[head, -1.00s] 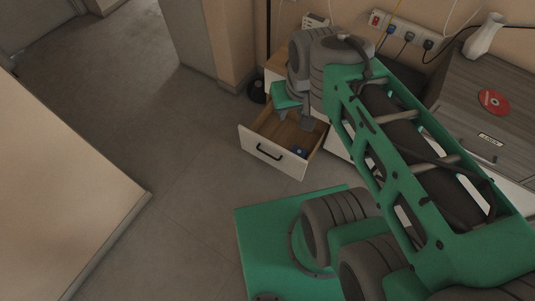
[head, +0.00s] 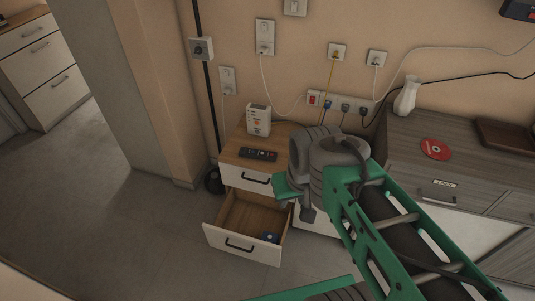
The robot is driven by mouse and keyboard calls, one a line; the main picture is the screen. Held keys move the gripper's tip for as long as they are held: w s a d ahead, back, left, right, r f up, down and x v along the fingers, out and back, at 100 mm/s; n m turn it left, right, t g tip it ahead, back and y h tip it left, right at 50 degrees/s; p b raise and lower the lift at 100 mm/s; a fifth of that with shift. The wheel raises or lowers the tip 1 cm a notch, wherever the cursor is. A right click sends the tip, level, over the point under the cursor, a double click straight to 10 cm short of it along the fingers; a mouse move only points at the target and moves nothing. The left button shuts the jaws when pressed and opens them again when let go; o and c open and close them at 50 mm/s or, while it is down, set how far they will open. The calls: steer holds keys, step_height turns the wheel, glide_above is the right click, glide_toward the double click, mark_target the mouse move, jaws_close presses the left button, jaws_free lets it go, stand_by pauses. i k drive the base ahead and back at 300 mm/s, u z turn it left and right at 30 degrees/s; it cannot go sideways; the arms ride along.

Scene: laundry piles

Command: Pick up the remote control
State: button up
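A dark remote control (head: 258,154) lies flat on the wooden top of a small white drawer cabinet (head: 239,177), near its front edge. My gripper (head: 296,203) is to the right of and lower than the remote in the picture, in front of the cabinet's right side and beside the open lower drawer. It is apart from the remote. My arm hides much of the gripper, so its opening is unclear.
The lower drawer (head: 227,243) is pulled out, with a small dark blue item (head: 270,237) inside. A white box (head: 258,120) stands behind the remote. A grey dresser (head: 447,150) at right holds a white vase (head: 406,96) and a red disc (head: 435,149). Floor at left is clear.

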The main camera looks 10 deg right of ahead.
mark_target(266, 156)
steer(key=z, duration=1.8)
steer(key=i, duration=1.2)
steer(key=u, duration=4.25)
